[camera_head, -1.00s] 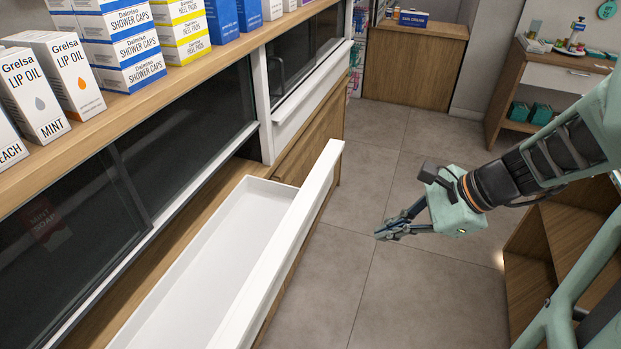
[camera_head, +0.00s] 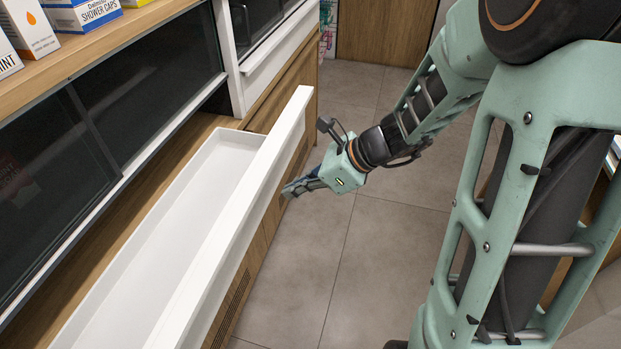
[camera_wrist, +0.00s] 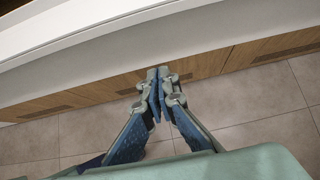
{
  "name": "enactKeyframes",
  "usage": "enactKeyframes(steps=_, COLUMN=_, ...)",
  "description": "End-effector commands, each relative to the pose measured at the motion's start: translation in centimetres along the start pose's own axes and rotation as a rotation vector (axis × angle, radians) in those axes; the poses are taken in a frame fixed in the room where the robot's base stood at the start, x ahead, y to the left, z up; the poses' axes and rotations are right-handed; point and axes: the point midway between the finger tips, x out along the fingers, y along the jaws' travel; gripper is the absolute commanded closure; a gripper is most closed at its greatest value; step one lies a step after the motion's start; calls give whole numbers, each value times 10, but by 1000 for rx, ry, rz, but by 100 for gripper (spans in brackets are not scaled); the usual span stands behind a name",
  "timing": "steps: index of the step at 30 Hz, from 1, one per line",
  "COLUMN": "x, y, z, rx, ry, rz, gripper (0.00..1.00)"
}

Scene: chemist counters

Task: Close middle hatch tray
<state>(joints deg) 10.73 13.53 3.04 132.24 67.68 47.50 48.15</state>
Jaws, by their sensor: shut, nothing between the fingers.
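The hatch tray (camera_head: 165,240) is a long white drawer pulled out from under the dark glass counter front. Its raised white front panel (camera_head: 245,190) faces my arm. My gripper (camera_head: 288,191) is shut and empty, just to the right of the tray's front panel near its far end. In the wrist view my gripper (camera_wrist: 157,72) points at the counter, with its fingertips together just below the white front panel (camera_wrist: 130,50) and in front of the wood. I cannot tell whether the tips touch anything.
A wooden shelf (camera_head: 110,45) with boxed goods runs above the dark glass. A white post (camera_head: 228,60) stands past the tray's far end. Grey tiled floor (camera_head: 310,270) is free to the right of the tray. A wooden cabinet (camera_head: 385,30) stands at the back.

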Motion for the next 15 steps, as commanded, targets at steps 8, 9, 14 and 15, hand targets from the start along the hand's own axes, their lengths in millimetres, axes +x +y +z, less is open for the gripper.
enactKeyframes(steps=8, x=23, y=0, z=26, rx=-3, ry=0, rz=1, gripper=100)
enactKeyframes(steps=9, x=24, y=0, z=27, rx=-2, ry=-1, rz=0, gripper=100)
enactKeyframes(steps=14, x=26, y=0, z=29, rx=-1, ry=-1, rz=-1, gripper=100)
enactKeyframes(steps=15, x=26, y=0, z=29, rx=-1, ry=-1, rz=-1, gripper=100)
